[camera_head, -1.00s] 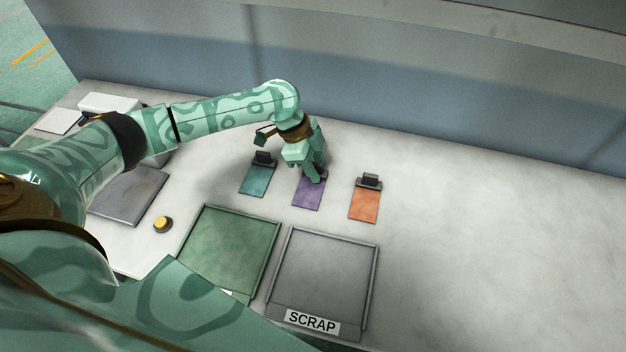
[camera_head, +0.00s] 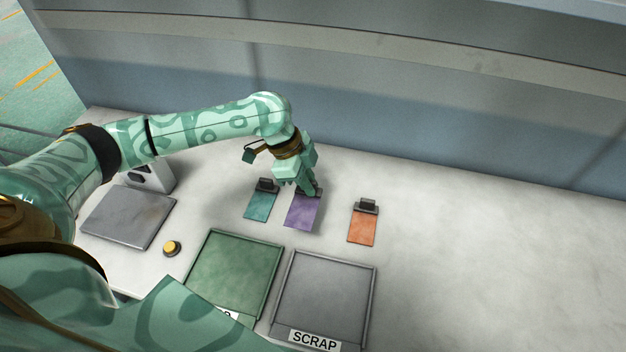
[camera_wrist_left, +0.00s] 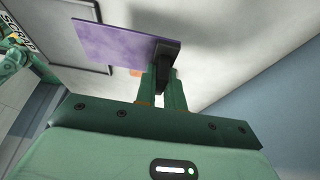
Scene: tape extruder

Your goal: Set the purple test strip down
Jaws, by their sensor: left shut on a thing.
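The purple test strip (camera_head: 303,213) is a flat purple piece with a dark clip at its far end. My left gripper (camera_head: 309,191) is shut on that dark clip. In the left wrist view the strip (camera_wrist_left: 115,42) reaches out from the clip (camera_wrist_left: 165,52) between my left fingers (camera_wrist_left: 162,85), with a shadow on the white table beyond it. The strip appears held a little above the table. A teal strip (camera_head: 260,206) lies to its left and an orange strip (camera_head: 361,228) to its right, each with a dark clip. My right gripper is not in view.
A green tray (camera_head: 232,273) and a grey tray labelled SCRAP (camera_head: 322,298) stand at the front. A yellow button (camera_head: 172,248) and a grey plate (camera_head: 128,217) are at the left. The table's right side (camera_head: 480,260) is clear. A wall runs behind.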

